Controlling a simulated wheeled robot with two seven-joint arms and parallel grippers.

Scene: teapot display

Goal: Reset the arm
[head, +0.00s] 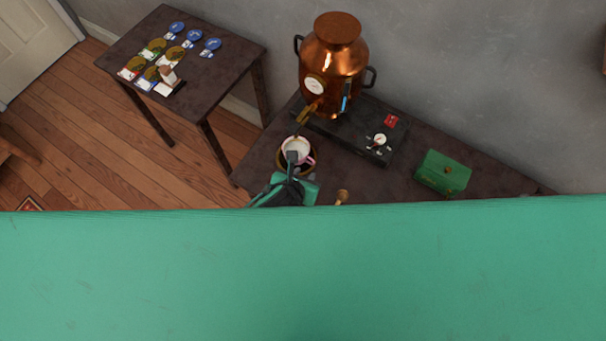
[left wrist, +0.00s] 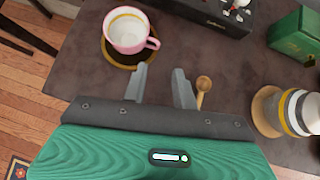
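My left gripper (head: 291,160) is over the front of the dark table, close to a pink and white cup (head: 302,145). In the left wrist view, its two grey fingers (left wrist: 162,86) are apart with nothing between them. The cup (left wrist: 128,34) stands upright on a round dark coaster (left wrist: 112,53) with a tan rim, its handle toward the right. The cup is beyond the fingers and to their left, apart from them. My right gripper is not in view.
A copper urn (head: 338,62) with a spout stands behind the cup on a black base (head: 345,135) with a dial. A green box (head: 442,172) is at the right. A wooden spoon (left wrist: 203,88) lies close to the right finger. A striped jar (left wrist: 298,110) stands at the right. A side table (head: 222,65) holds cards and blue discs.

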